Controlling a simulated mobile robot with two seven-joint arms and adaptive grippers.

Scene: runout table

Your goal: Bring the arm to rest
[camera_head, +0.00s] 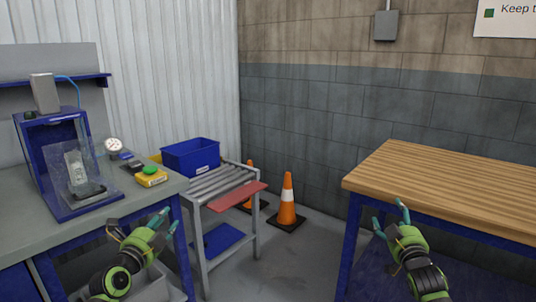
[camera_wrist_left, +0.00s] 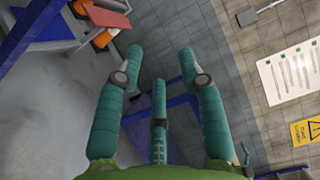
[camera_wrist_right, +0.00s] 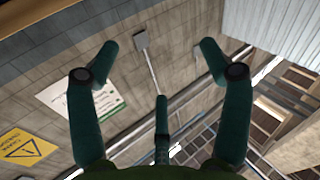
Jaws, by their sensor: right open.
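My left gripper (camera_head: 166,222) is in front of the grey workbench on the left, low near the bench's right corner. Its green fingers stand apart in the left wrist view (camera_wrist_left: 160,62), with nothing between them. My right gripper (camera_head: 389,214) is before the front edge of the wooden-topped table on the right. Its fingers are spread and empty, which also shows in the right wrist view (camera_wrist_right: 158,62).
The wooden table (camera_head: 460,185) has a bare top. The grey workbench (camera_head: 30,215) holds a blue-framed test cabinet (camera_head: 70,209) and a yellow button box (camera_head: 151,178). A roller stand (camera_head: 221,186) carries a blue bin (camera_head: 190,157). Traffic cones (camera_head: 287,208) stand behind on the floor.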

